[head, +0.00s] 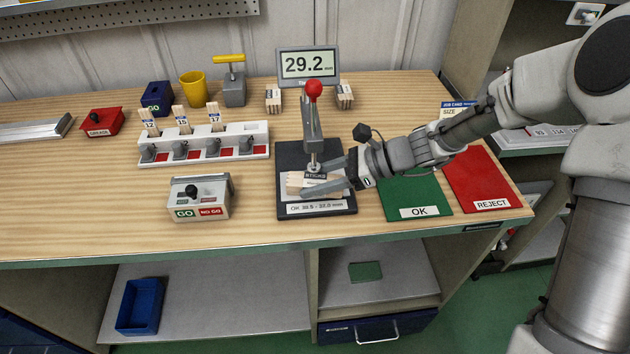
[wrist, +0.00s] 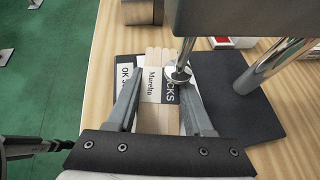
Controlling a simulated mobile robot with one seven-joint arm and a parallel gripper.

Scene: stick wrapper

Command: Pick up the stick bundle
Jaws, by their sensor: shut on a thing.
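The stick bundle (head: 295,184) lies on the black base of the measuring stand (head: 288,153), under its vertical plunger. It is a pale wooden bundle with a white printed wrapper, and it also shows in the wrist view (wrist: 155,88). My gripper (head: 314,177) reaches in from the right with its fingers on either side of the bundle and is shut on it. In the wrist view my gripper (wrist: 160,100) has one finger along each side of the bundle. The plunger's round foot (wrist: 178,73) is at the bundle's right side, and whether it touches cannot be told.
The display (head: 308,65) reads 29.2. Two small bundles (head: 273,98) stand before it. A green OK mat (head: 415,190) and red REJECT mat (head: 478,175) lie at right. A GO/NO GO box (head: 200,198) and a white rack (head: 205,146) stand at left.

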